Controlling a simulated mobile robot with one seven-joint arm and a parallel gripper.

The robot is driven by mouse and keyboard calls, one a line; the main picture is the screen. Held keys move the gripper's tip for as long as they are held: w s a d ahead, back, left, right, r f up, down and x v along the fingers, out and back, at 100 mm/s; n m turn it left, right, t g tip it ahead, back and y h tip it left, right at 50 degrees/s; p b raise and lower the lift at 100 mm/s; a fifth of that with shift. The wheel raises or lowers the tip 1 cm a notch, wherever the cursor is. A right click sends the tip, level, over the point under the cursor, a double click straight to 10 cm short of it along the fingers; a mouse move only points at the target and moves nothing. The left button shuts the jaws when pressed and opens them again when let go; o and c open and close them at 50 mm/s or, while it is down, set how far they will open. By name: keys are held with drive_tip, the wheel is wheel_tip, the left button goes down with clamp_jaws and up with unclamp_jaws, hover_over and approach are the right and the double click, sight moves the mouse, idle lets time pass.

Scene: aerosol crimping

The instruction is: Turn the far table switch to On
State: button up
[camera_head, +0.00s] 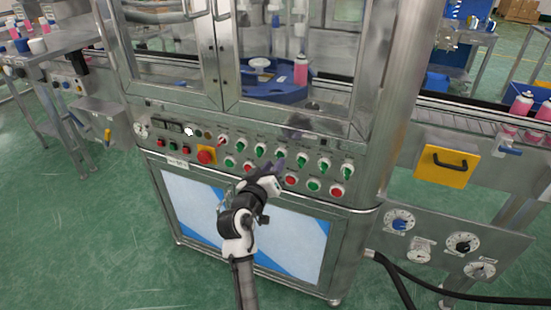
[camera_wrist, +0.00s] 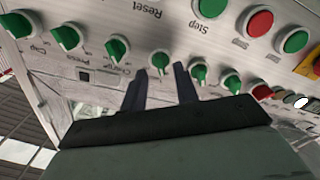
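A row of green rotary switches runs along the sloped steel control panel (camera_head: 205,144). My gripper (camera_head: 279,165) is at the middle of this row. In the wrist view, which shows the panel upside down, my gripper (camera_wrist: 159,76) has two dark fingers apart, with a gap between them. One green switch (camera_wrist: 160,60) appears between and just past the fingertips; contact cannot be told. Other green switches flank it on the left (camera_wrist: 117,47) and right (camera_wrist: 198,73). I cannot read a far table label, so I cannot tell which switch it names.
Red and green push buttons sit below the switches, including a red one (camera_head: 291,180). A red emergency stop (camera_head: 206,156) is on the panel's left. Glass doors stand above, with a blue turntable (camera_head: 262,88) inside. A conveyor with pink bottles (camera_head: 521,103) is at right.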

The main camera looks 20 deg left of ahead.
drive_tip(key=shift+w, duration=1.15)
clamp_jaws()
